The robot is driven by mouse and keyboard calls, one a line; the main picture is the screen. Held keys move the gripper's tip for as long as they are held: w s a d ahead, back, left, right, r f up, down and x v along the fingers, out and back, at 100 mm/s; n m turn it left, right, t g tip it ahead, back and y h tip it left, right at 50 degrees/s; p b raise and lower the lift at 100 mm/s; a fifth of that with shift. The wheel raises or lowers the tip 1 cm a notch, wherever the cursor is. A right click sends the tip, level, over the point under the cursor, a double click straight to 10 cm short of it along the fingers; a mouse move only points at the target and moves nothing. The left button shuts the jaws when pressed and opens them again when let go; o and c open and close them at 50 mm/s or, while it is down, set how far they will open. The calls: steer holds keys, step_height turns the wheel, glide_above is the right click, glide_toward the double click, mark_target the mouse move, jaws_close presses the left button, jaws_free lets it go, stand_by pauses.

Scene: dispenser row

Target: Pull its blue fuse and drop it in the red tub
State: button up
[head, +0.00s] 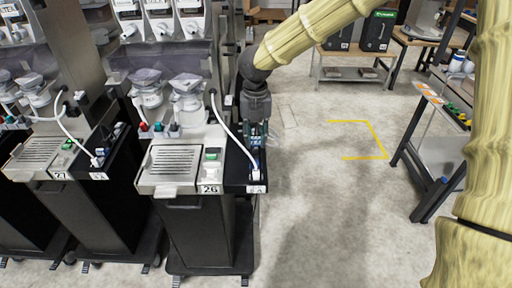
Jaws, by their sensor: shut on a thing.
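My gripper (257,148) points down over the right side of dispenser 26 (172,172), at the dark panel beside the white cable. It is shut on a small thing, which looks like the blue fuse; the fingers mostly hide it. A little blue and white shows just below the fingertips, by the cable's lower end, and I cannot tell fuse from plug there. Whether the fuse is still seated is too small to tell. I cannot make out a red tub in this view.
Dispenser 27 (40,158) stands to the left, with its own white cable. A workbench (440,150) with small coloured items is at the right. A low shelf (345,75) with dark green cases stands at the back. The floor (330,215) between is clear, with yellow corner marks.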

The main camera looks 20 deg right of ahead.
mark_target(256, 138)
steer(key=shift+r, duration=0.35)
steer(key=shift+r+p, duration=1.15)
stand_by(1.1)
steer(key=shift+r+p, duration=1.25)
steer(key=shift+r, duration=0.15)
steer(key=shift+f, duration=0.1)
